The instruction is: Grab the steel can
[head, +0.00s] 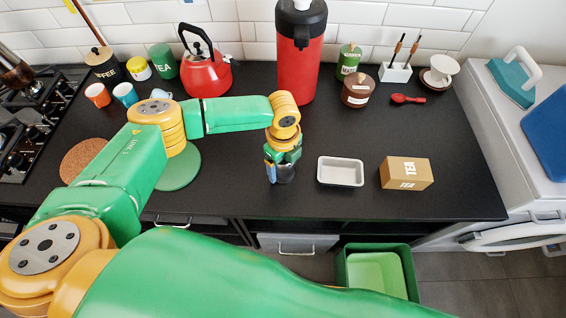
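My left gripper (281,171) points down at the front middle of the black counter, left of a small white tray. A small dark grey, can-like cylinder (286,174) shows right at its fingertips, standing on the counter; it may be the steel can. The gripper and wrist cover its upper part. One finger shows on its left side; the other is hard to make out, so I cannot tell whether the fingers touch it. My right gripper is out of view.
The white tray (340,171) and a TEA box (405,172) stand to the right. A red flask (300,55) and red kettle (205,72) stand behind. A green bin (378,270) is below the counter edge. The counter's right-middle is clear.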

